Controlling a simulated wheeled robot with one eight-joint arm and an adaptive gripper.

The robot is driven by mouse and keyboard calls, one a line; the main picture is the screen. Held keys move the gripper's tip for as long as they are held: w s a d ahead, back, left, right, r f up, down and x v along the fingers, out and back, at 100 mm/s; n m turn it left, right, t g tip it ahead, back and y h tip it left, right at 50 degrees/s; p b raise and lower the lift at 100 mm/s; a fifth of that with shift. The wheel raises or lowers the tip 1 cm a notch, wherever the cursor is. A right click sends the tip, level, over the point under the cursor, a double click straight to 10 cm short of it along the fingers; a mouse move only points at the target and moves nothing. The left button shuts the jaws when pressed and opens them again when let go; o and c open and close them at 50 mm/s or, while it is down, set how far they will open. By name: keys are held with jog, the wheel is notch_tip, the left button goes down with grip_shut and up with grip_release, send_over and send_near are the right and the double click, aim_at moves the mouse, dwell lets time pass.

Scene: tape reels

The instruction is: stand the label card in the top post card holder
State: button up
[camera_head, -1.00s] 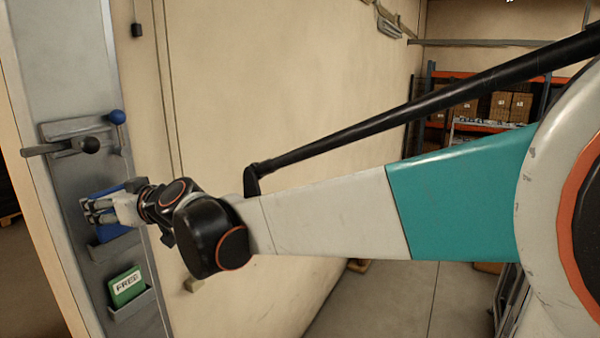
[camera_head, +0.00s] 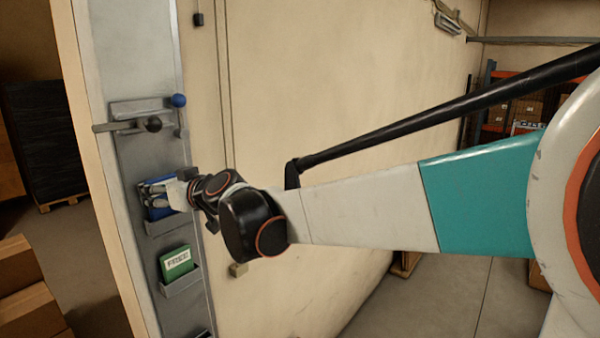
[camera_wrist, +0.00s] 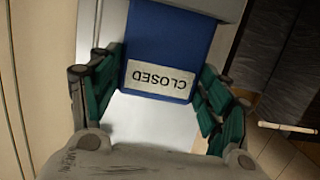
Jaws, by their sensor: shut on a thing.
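The label card (camera_head: 160,211) is blue with a white strip reading CLOSED. In the wrist view the card (camera_wrist: 172,40) lies between the green finger pads, its lettering upside down. My gripper (camera_head: 164,198) is shut on the card, in front of the metal post. The card is just above and at the mouth of the top card holder (camera_head: 172,225), a grey pocket on the post. In the wrist view a grey edge (camera_wrist: 225,8) shows by the card's far end. I cannot tell how far the lower edge is inside the pocket. My fingers cover part of the card.
A green card (camera_head: 177,262) reading FREE stands in the holder below (camera_head: 183,283). A lever with a black knob (camera_head: 153,124) and a blue knob (camera_head: 179,100) stick out above. Cardboard boxes (camera_head: 25,300) stand lower left. The beige wall is right of the post.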

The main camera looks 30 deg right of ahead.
jog(key=shift+s, duration=0.15)
jog(key=o, duration=1.1)
jog(key=shift+o, duration=0.2)
jog(key=v, duration=1.2)
jog(key=shift+r, duration=0.1)
jog(key=s+d+f+m+g+h+b, duration=0.1)
jog(key=s+f+b, duration=0.6)
jog(key=f, duration=1.1)
jog(key=s+d+f+m+g+h+b, duration=0.2)
jog(key=s+f+b, duration=0.6)
jog(key=f+b, duration=0.8)
jog(key=s+d+f+m+g+h+b, duration=0.1)
jog(key=s+d+f+g+h+b, duration=0.2)
jog(key=f+b, duration=0.9)
jog(key=s+d+f+g, duration=0.1)
jog(key=s+d+f, duration=0.2)
jog(key=f, duration=0.7)
jog(key=shift+s+d+m, duration=0.25)
jog(key=shift+s+m, duration=0.05)
jog(key=shift+s, duration=0.85)
